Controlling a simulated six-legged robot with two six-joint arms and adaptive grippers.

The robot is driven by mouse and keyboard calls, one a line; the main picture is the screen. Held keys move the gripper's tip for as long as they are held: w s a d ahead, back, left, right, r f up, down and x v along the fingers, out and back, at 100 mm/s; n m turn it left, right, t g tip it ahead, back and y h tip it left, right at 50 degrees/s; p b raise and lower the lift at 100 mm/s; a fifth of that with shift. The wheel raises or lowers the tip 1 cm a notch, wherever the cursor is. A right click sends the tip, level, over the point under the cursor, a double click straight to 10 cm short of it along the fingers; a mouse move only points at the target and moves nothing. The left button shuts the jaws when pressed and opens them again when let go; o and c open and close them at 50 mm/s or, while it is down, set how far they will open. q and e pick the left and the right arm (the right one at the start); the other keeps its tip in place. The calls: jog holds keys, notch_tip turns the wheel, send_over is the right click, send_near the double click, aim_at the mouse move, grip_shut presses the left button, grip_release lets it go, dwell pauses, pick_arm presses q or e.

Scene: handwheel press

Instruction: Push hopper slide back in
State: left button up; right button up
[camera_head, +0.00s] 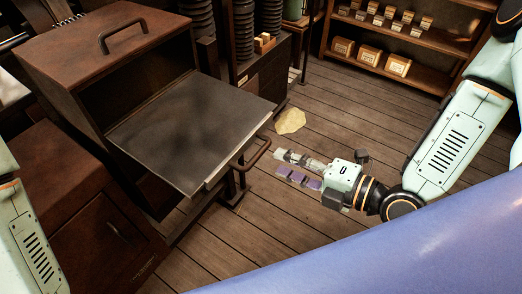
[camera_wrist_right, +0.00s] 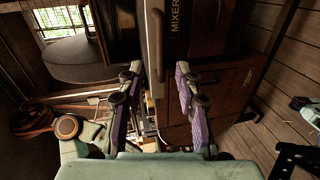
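The hopper slide (camera_head: 190,125) is a flat dark metal tray drawn well out of the front of a rusty brown box (camera_head: 90,50). A brown bar handle (camera_head: 257,153) is fixed to its front edge. In the right wrist view the handle (camera_wrist_right: 158,35) stands upright in the picture, ahead of the fingertips. My right gripper (camera_head: 279,164) is open and empty, just right of the handle, with its fingers pointing at it. Its two purple-padded fingers show wide apart in the right wrist view (camera_wrist_right: 158,70). My left gripper is out of view; only part of the left arm shows.
A lower brown cabinet (camera_head: 75,200) stands under the box at the left. Shelves (camera_head: 400,45) with small boxes stand at the back right. A pale patch (camera_head: 290,121) lies on the plank floor. The floor around my right gripper is clear. A "MIXER" label (camera_wrist_right: 175,18) shows beside the handle.

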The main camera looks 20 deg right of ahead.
aim_at(258, 152)
jog(key=shift+n, duration=0.3)
jog(key=shift+b+x, duration=1.5)
jog(key=shift+x, duration=2.15)
jog(key=shift+w, duration=0.15)
jog(key=shift+a, duration=0.1)
jog(key=shift+c, duration=0.2)
jog(key=shift+c, duration=0.9)
grip_shut()
jog(key=shift+w+f, duration=0.1)
